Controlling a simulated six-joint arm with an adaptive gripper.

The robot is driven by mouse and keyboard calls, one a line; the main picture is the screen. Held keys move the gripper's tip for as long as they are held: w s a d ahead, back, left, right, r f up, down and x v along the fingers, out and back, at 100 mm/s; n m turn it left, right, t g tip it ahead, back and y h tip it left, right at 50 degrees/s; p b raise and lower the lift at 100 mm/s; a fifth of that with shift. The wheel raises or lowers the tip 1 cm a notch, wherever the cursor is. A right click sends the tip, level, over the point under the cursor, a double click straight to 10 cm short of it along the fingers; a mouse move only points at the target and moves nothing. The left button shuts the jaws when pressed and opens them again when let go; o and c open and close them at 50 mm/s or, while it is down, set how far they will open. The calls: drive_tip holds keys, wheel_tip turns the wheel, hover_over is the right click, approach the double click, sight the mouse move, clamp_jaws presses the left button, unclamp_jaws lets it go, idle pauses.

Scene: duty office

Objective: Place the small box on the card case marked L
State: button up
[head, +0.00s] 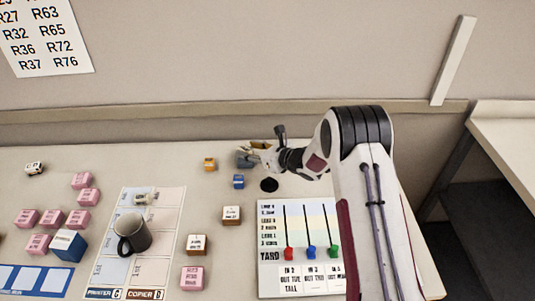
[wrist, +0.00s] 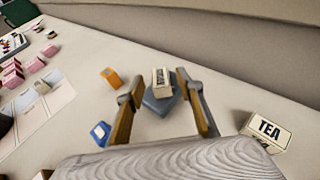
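My gripper (head: 260,153) is near the back of the table in the head view. In the wrist view its two fingers (wrist: 155,90) are spread apart with nothing clasped. Between and beyond them, a small beige box (wrist: 161,82) with a dark-lettered label appears on or against a blue-grey block-like thing (wrist: 162,104); which one I cannot tell. The blue-grey thing also shows beside the fingertips in the head view (head: 243,160). Neither visibly touches the fingers. I cannot read an L on any item, so the card case is not identifiable.
An orange item (head: 210,164) and a blue item (head: 238,181) stand nearby. A box lettered TEA (wrist: 267,131) is right of the fingers. A dark mug (head: 132,235) stands on a printed sheet, with several pink boxes left. A slider board (head: 300,240) lies in front.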

drive_tip(key=v, duration=0.9)
idle(0.6)
drive_tip(key=d+r+m+t+h, duration=0.2)
drive_tip(key=d+r+m+h, duration=0.3)
drive_tip(key=d+r+m, duration=0.55)
drive_tip(key=s+d+r+m+h, duration=0.5)
drive_tip(key=s+r+m, duration=0.6)
drive_tip(key=m, duration=0.2)
drive_tip(key=s+a+m+g, duration=0.1)
drive_tip(key=s+m+g, duration=0.4)
drive_tip(key=s+m, duration=1.6)
drive_tip(key=s, duration=1.3)
drive_tip(key=shift+a+f+g+y, duration=0.15)
drive_tip(key=shift+f+g+y, duration=0.15)
drive_tip(key=shift+g, duration=0.1)
